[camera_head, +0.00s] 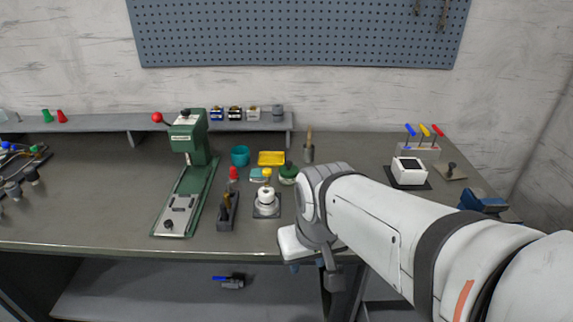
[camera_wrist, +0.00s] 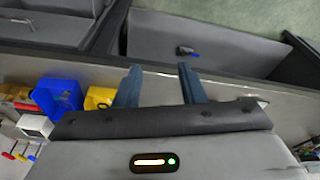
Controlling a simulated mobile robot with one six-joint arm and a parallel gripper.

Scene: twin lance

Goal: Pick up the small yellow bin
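A yellow bin (camera_wrist: 97,97) shows in the wrist view, left of my fingers and beside a larger blue bin (camera_wrist: 58,95). Part of it is hidden behind my gripper's body. My gripper (camera_wrist: 160,82) has its two dark fingers apart with nothing between them. In the head view my gripper hangs low at the table's front edge, apart from the bins. There my arm covers the area around the blue bin (camera_head: 480,200), and I cannot make out the yellow bin beside it. A flat yellow object (camera_head: 271,158) lies farther back at the table's middle.
A green press (camera_head: 190,165) stands left of centre. A white box (camera_head: 408,171) and a rack of coloured-handled tools (camera_head: 418,150) stand at the back right. A small blue-handled tool (camera_head: 231,281) lies on the lower shelf. The table's left-middle front is clear.

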